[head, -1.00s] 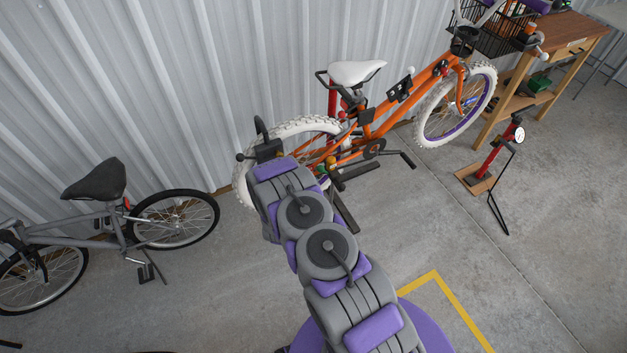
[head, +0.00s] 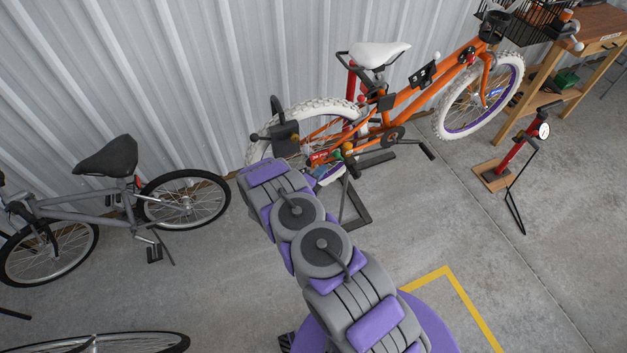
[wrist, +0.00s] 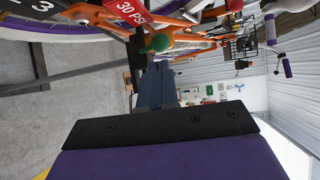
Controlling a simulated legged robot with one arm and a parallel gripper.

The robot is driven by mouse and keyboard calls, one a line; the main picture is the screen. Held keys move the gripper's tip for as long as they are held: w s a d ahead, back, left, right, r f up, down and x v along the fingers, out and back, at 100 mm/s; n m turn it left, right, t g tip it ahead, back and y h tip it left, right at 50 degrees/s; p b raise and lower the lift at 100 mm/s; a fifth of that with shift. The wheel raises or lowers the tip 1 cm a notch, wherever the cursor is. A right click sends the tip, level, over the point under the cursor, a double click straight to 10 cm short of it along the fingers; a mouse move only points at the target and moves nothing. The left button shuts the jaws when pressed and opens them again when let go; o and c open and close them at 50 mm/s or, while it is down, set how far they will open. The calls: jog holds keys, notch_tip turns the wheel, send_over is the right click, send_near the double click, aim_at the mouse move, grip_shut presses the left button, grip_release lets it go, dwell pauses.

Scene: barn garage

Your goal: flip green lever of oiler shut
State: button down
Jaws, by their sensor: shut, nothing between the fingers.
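A rounded green part (wrist: 158,43), probably the oiler's lever, shows in the wrist view with orange and red parts beside it. Its exact shape and whether it is open or shut cannot be told. In the head view a small green part (head: 349,148) sits low by the orange bike's rear wheel, near a red tag. My gripper (wrist: 158,68) is shut and empty, its blue fingers together. In the wrist view the fingertips point towards the green part and lie just below it in the picture; whether they touch is unclear. My arm hides part of this area in the head view.
The orange bike (head: 410,95) stands against the corrugated wall. A red 30 PSI tag (wrist: 131,10) is close to the green part. A grey bike (head: 95,205) stands left, a red floor pump (head: 515,150) right, and a wooden bench (head: 590,60) behind. Concrete floor is clear at front right.

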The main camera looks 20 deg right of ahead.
aim_at(336, 155)
jog(key=b+x, duration=0.1)
jog(key=x, duration=0.5)
jog(key=shift+w+d+f, duration=0.1)
jog(key=shift+w+d, duration=0.15)
jog(key=shift+w+d+r+y+p, duration=0.1)
jog(key=shift+d+r+y+p, duration=0.3)
jog(key=shift+d+r+p, duration=0.1)
jog(key=shift+w+m, duration=0.1)
jog(key=shift+m, duration=0.2)
